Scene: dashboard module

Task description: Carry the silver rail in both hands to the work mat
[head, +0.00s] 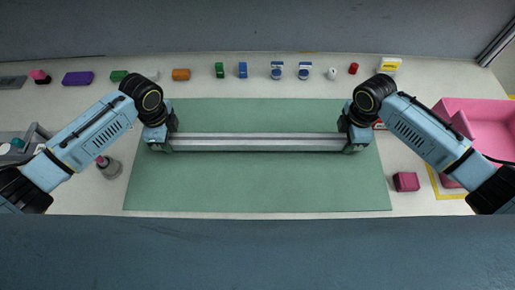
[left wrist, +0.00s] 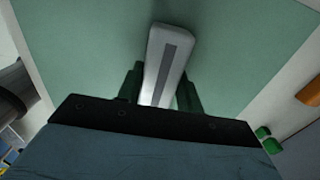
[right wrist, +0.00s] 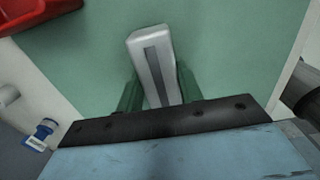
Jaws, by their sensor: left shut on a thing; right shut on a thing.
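The silver rail (head: 255,142) is a long straight bar with a dark groove along it. It lies level across the picture over the green work mat (head: 255,185). My left gripper (head: 160,143) is shut on the rail's left end. My right gripper (head: 356,143) is shut on its right end. In the left wrist view the rail (left wrist: 168,60) runs out between the two fingers. In the right wrist view the rail (right wrist: 152,62) shows between the fingers too. I cannot tell whether the rail touches the mat or hangs just above it.
Small coloured blocks and parts, such as a purple block (head: 78,78) and an orange block (head: 181,74), line the table's back. A pink bin (head: 480,125) stands at the right, with a crimson block (head: 406,181) near it.

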